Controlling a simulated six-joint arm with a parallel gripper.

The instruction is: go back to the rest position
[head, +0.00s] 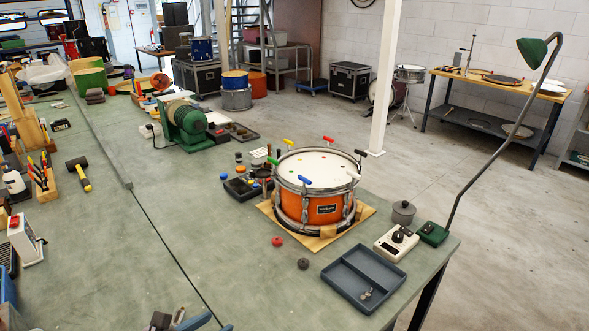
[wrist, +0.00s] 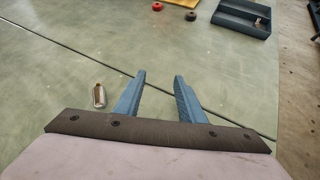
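The orange snare drum (head: 316,190) stands upright on a wooden board (head: 361,212), well away from my gripper.
A grey-blue tray (head: 342,283) holds small metal parts at the bench's right end. Red (head: 277,241) and dark (head: 303,264) knobs lie loose near it. A green lamp (head: 532,52) rises at the right. The middle bench is clear.

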